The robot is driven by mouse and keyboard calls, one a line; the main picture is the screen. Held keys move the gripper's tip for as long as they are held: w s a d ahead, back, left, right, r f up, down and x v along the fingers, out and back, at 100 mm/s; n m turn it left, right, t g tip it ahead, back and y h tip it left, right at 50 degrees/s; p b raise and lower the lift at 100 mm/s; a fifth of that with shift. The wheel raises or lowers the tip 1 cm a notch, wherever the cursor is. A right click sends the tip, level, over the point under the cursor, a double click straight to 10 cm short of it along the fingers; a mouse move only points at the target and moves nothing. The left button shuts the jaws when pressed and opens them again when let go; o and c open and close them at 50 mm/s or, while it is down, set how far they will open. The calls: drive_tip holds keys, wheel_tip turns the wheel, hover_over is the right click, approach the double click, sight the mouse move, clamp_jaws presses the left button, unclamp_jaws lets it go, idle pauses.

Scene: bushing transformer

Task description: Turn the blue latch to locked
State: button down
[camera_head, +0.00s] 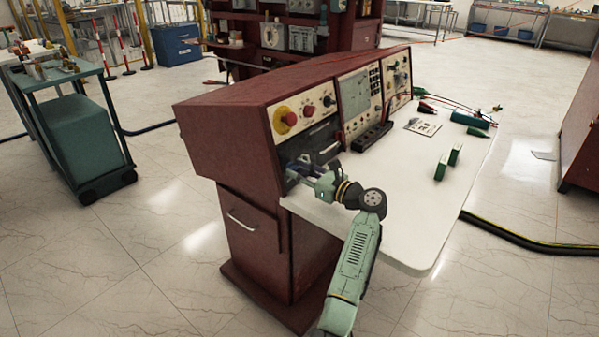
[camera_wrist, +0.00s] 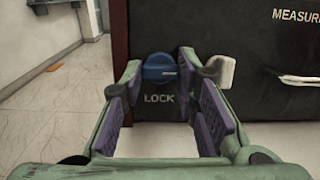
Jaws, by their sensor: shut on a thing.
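The blue latch (camera_wrist: 160,67) is on the dark panel of the red console, above the white word LOCK (camera_wrist: 159,98), in the wrist view.
A panel labelled MEASURE has a pale handle (camera_wrist: 300,80) right of my gripper. A red emergency button (camera_head: 289,118) sits above. A teal trolley (camera_head: 75,120) stands left.

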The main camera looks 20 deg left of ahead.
drive_tip(key=shift+n, duration=0.4)
drive_tip(key=n+b, duration=0.1)
drive_tip(key=n, duration=0.1)
drive_tip(key=n+g+b, duration=0.1)
drive_tip(key=n, duration=0.1)
drive_tip(key=shift+w+f+n+g, duration=0.1)
drive_tip(key=shift+n+g, duration=0.2)
drive_tip(key=n+b, duration=0.1)
drive_tip(key=n, duration=0.1)
drive_tip(key=n+g+b, duration=0.1)
drive_tip(key=n, duration=0.2)
drive_tip(key=shift+d+g+b, duration=0.1)
drive_tip(key=shift+g+b, duration=0.2)
drive_tip(key=n+b, duration=0.1)
drive_tip(key=n, duration=0.1)
drive_tip(key=n+g, duration=0.1)
drive_tip(key=n, duration=0.2)
drive_tip(key=shift+w+r+h+b, duration=0.1)
drive_tip(key=shift+r+h+b, duration=0.1)
drive_tip(key=shift+h+b, duration=0.2)
drive_tip(key=n+b, duration=0.1)
drive_tip(key=n, duration=0.3)
drive_tip(key=shift+r+h, duration=0.15)
drive_tip(key=shift+h, duration=0.25)
drive_tip(key=shift+n, duration=0.4)
drive_tip(key=c, duration=1.2)
unclamp_jaws()
drive_tip(key=shift+c, duration=0.2)
